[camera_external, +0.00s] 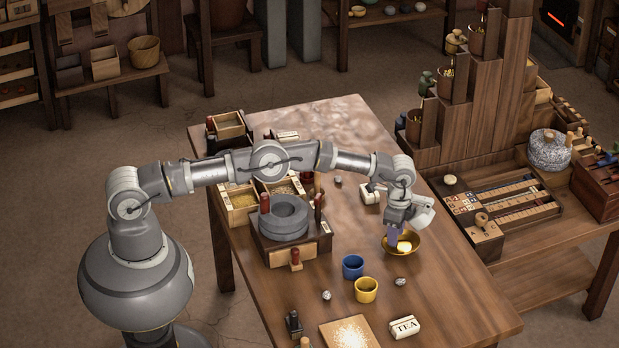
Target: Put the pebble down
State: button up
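My gripper (394,236) points down at the left side of a brass-yellow bowl (416,249) on the right half of the wooden table. Its fingertips are small here, and I cannot tell whether they are open or hold a pebble. A pale round thing (404,246) shows in the bowl beside the fingers; I cannot tell what it is. Small grey pebbles lie on the table: one (338,181) behind the bowl to the left, one (326,295) at the front left, and one (400,281) in front of the bowl.
A blue cup (352,266) and a yellow cup (366,290) stand left of and in front of the bowl. A white TEA block (405,327) lies near the front edge. The stone quern (284,220) stands at left.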

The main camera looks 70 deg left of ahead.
notch_tip(320, 180, up, 10)
jog(key=p, duration=0.3)
jog(key=shift+p, duration=0.4)
jog(key=s+a+r+n+t, duration=0.2)
jog(key=r+t, duration=0.2)
jog(key=r, duration=1.6)
jog(key=s+a+r+n+t, duration=0.1)
jog(key=s+a+r+t, duration=0.2)
jog(key=r, duration=1.7)
jog(key=s+a+r+n+t, duration=0.3)
jog(key=s+r+t, duration=0.1)
jog(key=s+r, duration=0.7)
jog(key=s+a+r+n+t, duration=0.3)
jog(key=s+a+r+t, duration=0.1)
jog(key=s+r, duration=0.7)
jog(key=shift+s+a+r, duration=0.2)
jog(key=shift+s+r, duration=0.1)
jog(key=shift+r, duration=0.15)
